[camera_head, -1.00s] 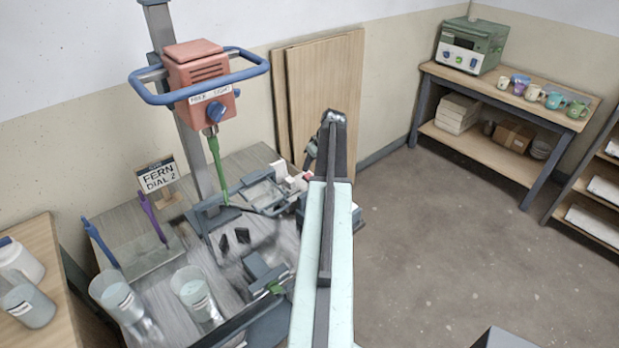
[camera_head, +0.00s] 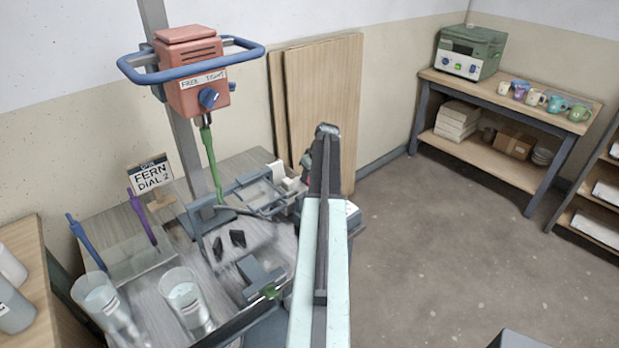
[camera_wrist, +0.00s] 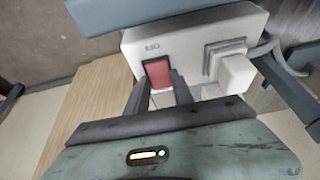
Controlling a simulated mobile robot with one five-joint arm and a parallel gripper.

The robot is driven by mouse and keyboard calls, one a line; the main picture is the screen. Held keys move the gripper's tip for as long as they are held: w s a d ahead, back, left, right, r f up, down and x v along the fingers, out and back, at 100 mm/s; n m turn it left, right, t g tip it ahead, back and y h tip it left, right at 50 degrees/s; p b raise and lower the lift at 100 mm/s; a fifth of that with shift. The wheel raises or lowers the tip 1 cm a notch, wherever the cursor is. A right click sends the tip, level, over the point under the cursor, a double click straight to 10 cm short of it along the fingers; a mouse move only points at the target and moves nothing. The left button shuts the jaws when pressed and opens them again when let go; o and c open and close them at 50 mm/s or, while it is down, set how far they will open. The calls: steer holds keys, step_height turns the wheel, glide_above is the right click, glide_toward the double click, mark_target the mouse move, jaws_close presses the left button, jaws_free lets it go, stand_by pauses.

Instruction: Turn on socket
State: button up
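The socket (camera_wrist: 205,38) is a white box in the wrist view with a red rocker switch (camera_wrist: 157,73) on its left part and a white plug (camera_wrist: 237,73) on its right part. A grey cable leaves the plug side. My gripper (camera_wrist: 161,90) has its two dark fingers a little apart, at either side of the switch's near edge. I cannot tell whether they touch it. Nothing is seen held between them. In the head view my arm hides the gripper and most of that spot.
A red mixer (camera_head: 192,85) with a blue handle stands on a post over the workbench. Clear cups (camera_head: 186,300), dark clips and a sign (camera_head: 152,178) are on the bench. Boards (camera_head: 330,90) lean behind. A shelf table (camera_head: 500,92) stands right; the floor between is clear.

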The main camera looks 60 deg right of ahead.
jaws_close()
steer(key=shift+w+d+r+g+p, duration=0.25)
steer(key=shift+w+g+p, duration=0.1)
steer(key=shift+g+p, duration=0.3)
steer(key=shift+w+f+g+y, duration=0.25)
steer(key=shift+g+y, duration=0.25)
steer(key=shift+g, duration=0.75)
steer(key=shift+s+a, duration=0.1)
steer(key=o, duration=0.7)
jaws_free()
steer(key=shift+p, duration=0.3)
